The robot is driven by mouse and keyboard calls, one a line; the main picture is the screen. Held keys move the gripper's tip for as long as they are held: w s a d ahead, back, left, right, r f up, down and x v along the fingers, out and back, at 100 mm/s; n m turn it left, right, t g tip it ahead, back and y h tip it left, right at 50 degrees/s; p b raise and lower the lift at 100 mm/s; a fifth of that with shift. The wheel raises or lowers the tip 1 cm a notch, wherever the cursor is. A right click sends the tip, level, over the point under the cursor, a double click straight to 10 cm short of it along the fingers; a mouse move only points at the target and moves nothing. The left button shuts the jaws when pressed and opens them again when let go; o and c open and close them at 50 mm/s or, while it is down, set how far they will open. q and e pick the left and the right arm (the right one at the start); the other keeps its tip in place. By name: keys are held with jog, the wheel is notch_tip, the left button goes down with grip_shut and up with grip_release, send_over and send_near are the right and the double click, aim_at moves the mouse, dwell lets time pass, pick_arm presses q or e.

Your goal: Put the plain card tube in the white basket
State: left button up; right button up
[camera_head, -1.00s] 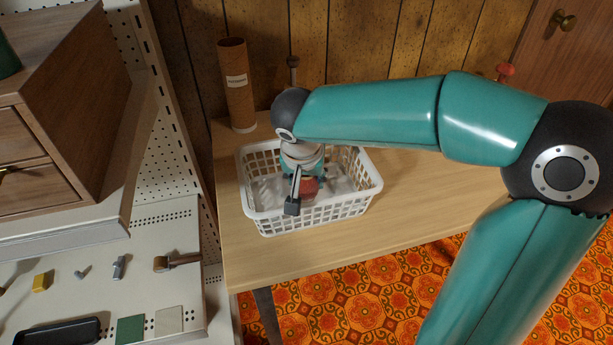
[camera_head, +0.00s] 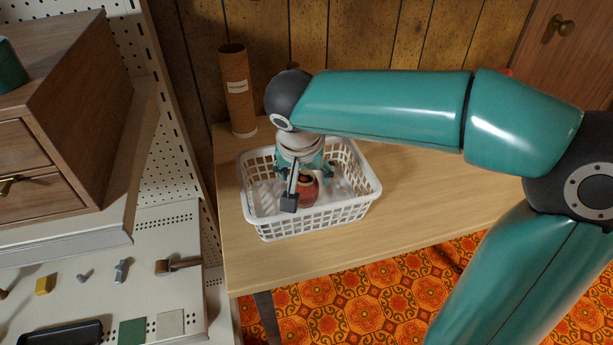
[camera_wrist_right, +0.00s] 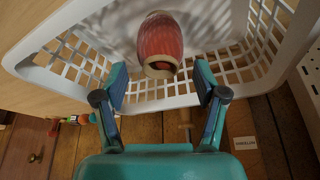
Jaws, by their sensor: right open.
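A tall brown card tube (camera_head: 238,95) with a pale label stands upright on the table behind the left end of the white basket (camera_head: 335,215). No card tube without a label shows clearly. My right gripper (camera_head: 308,186) is open and points down over the inside of the basket. A red, barrel-shaped thing with an open brown end (camera_wrist_right: 160,42) lies inside the basket. In the right wrist view it is just beyond and between the spread fingers, with no finger clearly touching it. The label of the brown tube shows at the lower right of the wrist view. My left gripper is out of view.
The wooden table (camera_head: 440,200) is bare right of the basket, partly behind my right arm. A pegboard shelf with a wooden drawer unit (camera_head: 60,110) stands close on the left. A panelled wall closes the back.

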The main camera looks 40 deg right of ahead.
jog(key=p+v, duration=0.1)
jog(key=v, duration=0.6)
dwell(0.3)
